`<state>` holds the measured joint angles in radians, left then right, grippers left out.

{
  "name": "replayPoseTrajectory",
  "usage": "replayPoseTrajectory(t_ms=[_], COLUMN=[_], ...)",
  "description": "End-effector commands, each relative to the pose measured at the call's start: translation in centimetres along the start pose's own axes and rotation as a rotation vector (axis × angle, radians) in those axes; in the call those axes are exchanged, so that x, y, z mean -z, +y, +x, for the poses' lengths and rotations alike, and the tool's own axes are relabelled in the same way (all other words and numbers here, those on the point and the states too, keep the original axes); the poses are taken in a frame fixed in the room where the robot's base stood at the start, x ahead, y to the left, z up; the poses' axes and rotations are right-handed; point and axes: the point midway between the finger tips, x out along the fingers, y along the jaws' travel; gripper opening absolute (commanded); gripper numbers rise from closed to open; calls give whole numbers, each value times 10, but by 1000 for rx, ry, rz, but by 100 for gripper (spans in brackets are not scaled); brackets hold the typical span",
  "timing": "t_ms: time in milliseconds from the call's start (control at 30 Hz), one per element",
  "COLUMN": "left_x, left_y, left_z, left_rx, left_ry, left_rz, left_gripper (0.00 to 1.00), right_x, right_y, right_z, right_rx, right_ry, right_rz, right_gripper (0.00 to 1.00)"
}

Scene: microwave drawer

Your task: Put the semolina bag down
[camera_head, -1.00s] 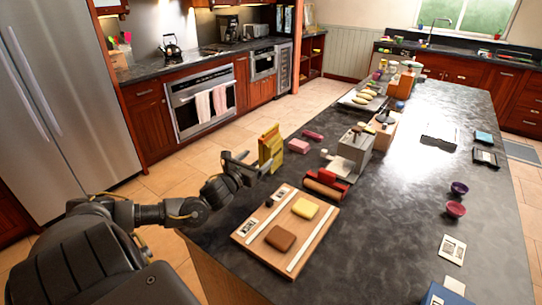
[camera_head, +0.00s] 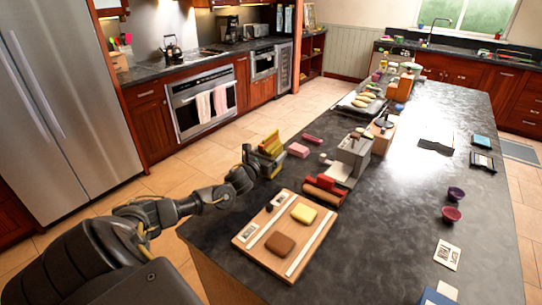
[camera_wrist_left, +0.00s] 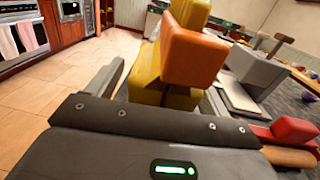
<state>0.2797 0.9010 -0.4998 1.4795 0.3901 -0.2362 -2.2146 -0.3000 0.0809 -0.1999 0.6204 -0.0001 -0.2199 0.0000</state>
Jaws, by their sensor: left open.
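The yellow semolina bag (camera_head: 271,141) stands upright near the left edge of the dark counter (camera_head: 390,218). My left gripper (camera_head: 268,160) is at the bag, with its open fingers reaching around its lower part. In the left wrist view the yellow bag (camera_wrist_left: 148,76) is between the two fingers, and an orange block-shaped part (camera_wrist_left: 194,56) shows in front of it. Whether the fingers touch the bag cannot be told. The bag's base is partly hidden by the gripper. My right gripper is not in view.
A pink block (camera_head: 298,150) lies just right of the bag. A grey box-shaped device (camera_head: 352,153) and a red roller-like item (camera_head: 324,190) stand further right. A wooden board (camera_head: 262,258) with a brown and a yellow block lies in front.

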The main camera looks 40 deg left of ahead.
Motion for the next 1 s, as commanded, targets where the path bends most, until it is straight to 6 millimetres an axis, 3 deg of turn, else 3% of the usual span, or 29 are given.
replayPoseTrajectory(t_ms=[300, 833, 1000], left_x=[1, -1, -1], left_y=[0, 0, 0], left_z=[5, 5, 5], left_rx=[1, 0, 0], left_ry=[2, -3, -3], left_rz=[1, 0, 0], left_gripper=[79, 10, 10], right_x=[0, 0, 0], right_y=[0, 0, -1], right_z=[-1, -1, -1], right_rx=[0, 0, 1], right_ry=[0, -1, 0], right_rz=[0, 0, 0], right_gripper=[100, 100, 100])
